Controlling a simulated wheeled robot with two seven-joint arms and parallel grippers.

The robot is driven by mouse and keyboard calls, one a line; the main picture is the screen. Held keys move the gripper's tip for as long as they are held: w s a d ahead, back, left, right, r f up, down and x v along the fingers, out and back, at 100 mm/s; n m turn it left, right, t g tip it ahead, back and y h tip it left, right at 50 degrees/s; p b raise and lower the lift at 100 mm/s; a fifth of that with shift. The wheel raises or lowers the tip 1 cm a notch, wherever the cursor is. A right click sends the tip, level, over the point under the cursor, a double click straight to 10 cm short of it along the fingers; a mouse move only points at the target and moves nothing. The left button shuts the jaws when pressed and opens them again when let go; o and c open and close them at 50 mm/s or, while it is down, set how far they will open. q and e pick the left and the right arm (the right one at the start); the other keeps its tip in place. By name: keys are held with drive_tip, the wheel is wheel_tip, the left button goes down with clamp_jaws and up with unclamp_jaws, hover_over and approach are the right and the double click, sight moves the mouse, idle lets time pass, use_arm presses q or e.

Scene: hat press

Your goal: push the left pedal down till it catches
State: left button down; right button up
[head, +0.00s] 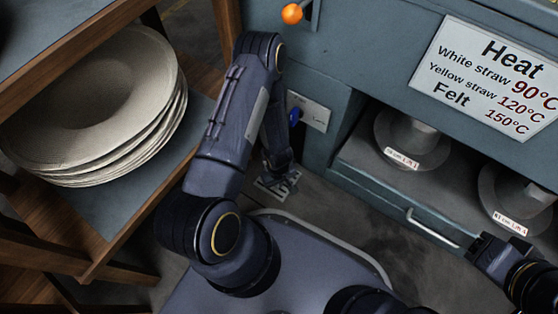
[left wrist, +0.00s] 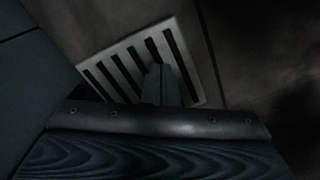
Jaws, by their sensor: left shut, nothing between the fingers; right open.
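The pedal (head: 272,191) is a pale, slotted metal plate low at the foot of the blue-grey press. In the left wrist view the pedal (left wrist: 132,58) shows dark parallel slots. My left gripper (head: 279,178) reaches down over it. In the left wrist view its closed fingers (left wrist: 162,80) overlap the plate and hide part of it; nothing is between them. I cannot tell whether the fingertips press on the plate or whether it has caught. My right gripper (head: 482,249) is at the lower right, open, by the drawer front.
Hat blocks (head: 412,130) stand in the press's open bay, above a bar handle (head: 432,229). A blue knob (head: 294,117) and an orange ball knob (head: 291,14) are close to my left arm. A wooden rack (head: 110,235) with stacked pale hats (head: 95,100) stands left.

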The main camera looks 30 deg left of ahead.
use_arm(q)
drive_tip(key=shift+s+r, duration=0.1)
drive_tip(key=shift+r, duration=0.1)
wheel_tip(320, 180, up, 6)
drive_tip(key=p, duration=0.5)
drive_tip(key=shift+a+f, duration=0.1)
drive_tip(key=shift+a, duration=0.05)
idle(0.5)
drive_tip(key=shift+s, duration=0.1)
